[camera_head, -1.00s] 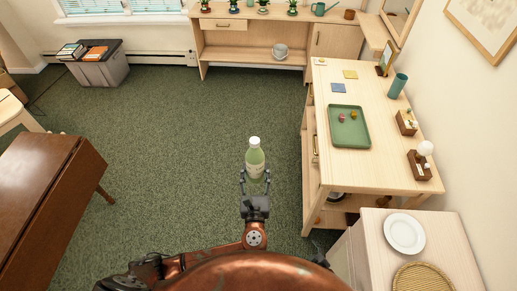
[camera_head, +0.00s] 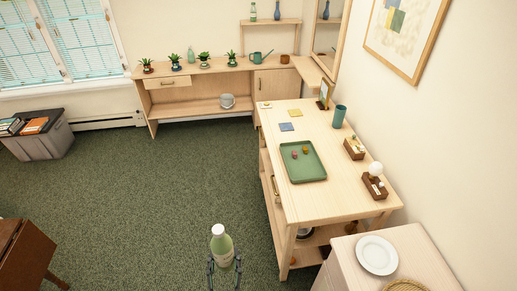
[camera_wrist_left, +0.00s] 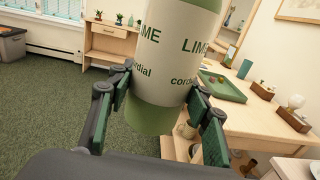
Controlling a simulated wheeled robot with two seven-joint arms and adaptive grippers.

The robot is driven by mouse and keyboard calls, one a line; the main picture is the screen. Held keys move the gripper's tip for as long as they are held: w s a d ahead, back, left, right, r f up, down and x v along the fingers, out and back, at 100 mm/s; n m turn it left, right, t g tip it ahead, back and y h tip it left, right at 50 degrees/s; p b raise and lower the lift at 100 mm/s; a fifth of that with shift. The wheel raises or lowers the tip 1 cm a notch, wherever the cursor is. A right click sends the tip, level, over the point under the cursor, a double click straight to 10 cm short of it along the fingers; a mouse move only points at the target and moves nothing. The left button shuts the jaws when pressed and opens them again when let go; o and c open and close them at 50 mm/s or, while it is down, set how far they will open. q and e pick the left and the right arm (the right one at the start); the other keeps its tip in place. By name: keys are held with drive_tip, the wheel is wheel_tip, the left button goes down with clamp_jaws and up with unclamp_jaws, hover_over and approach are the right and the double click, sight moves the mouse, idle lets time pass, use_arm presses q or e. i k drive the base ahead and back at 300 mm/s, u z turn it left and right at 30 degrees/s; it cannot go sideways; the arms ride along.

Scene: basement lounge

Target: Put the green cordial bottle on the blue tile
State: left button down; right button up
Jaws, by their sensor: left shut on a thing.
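The green cordial bottle (camera_head: 222,248) has a white cap and a pale label; the label reads lime cordial in the left wrist view (camera_wrist_left: 172,55). My left gripper (camera_head: 224,264) is shut on the bottle and holds it upright, above the green carpet in the head view. In the left wrist view its fingers (camera_wrist_left: 160,90) press on both sides of the bottle. The blue tile (camera_head: 286,127) lies flat on the wooden table (camera_head: 330,190), near its far left edge, with nothing on it. My right gripper is in neither view.
A yellow tile (camera_head: 295,113) lies just beyond the blue one. A green tray (camera_head: 302,176) with two small items sits nearer on the table. A teal cup (camera_head: 339,116) and wooden holders (camera_head: 354,148) stand along the right side. A white plate (camera_head: 377,255) is on a nearer cabinet.

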sight(287, 126)
drive_tip(key=u, duration=0.55)
drive_tip(key=k, duration=0.6)
drive_tip(key=u, duration=0.55)
drive_tip(key=i, duration=1.1)
drive_tip(key=z, duration=0.3)
drive_tip(key=i, duration=1.65)
drive_tip(key=z, duration=1.2)
drive_tip(key=i, duration=1.2)
drive_tip(key=z, duration=1.05)
drive_tip(key=i, duration=0.4)
drive_tip(key=z, duration=0.25)
